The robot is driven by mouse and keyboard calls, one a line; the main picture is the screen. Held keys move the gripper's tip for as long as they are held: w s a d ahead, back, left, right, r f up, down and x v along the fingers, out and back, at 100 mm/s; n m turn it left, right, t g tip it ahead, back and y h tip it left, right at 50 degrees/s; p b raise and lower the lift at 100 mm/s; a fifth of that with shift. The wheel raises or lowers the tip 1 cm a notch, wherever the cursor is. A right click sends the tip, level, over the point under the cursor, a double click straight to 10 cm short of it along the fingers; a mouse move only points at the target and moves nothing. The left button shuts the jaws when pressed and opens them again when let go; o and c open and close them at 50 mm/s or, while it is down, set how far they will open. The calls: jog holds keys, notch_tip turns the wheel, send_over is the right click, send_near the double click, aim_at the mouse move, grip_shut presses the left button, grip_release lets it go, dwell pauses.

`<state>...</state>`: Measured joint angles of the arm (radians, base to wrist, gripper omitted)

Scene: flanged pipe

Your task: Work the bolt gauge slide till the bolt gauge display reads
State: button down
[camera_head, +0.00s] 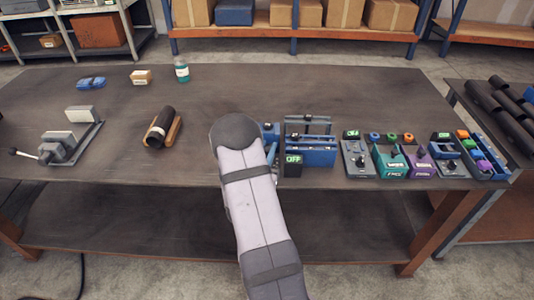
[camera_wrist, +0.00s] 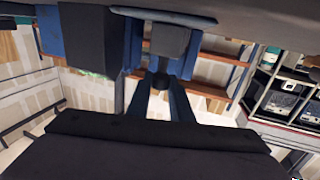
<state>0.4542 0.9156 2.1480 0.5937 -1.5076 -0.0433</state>
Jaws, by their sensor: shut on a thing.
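A blue device with a dark box stands near the table's front edge, right of my arm; I take it for the bolt gauge (camera_head: 318,156). Its display (camera_head: 293,159) shows green letters that look like OFF. In the wrist view the dark box (camera_wrist: 90,40) hangs at upper left with a green glow at its edge. My gripper (camera_wrist: 165,75) reaches a small grey block, seemingly the bolt gauge slide (camera_wrist: 170,40), and is shut on it. The exact contact is hard to make out. In the head view my arm hides the gripper and the slide.
Grey, teal and purple boxes with knobs (camera_head: 390,160) stand close together to the right. A lever clamp (camera_head: 60,150) and a dark roll on a wooden cradle (camera_head: 160,128) are at left. A bottle (camera_head: 181,70) stands at the back. The table's middle back is clear.

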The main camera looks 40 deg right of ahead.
jog(key=c, duration=1.6)
grip_release()
jog(key=shift+a, duration=0.1)
jog(key=b+v, duration=0.2)
jog(key=v, duration=0.4)
jog(key=shift+a, duration=0.1)
jog(key=shift+s+a, duration=0.35)
jog(key=shift+a, duration=0.1)
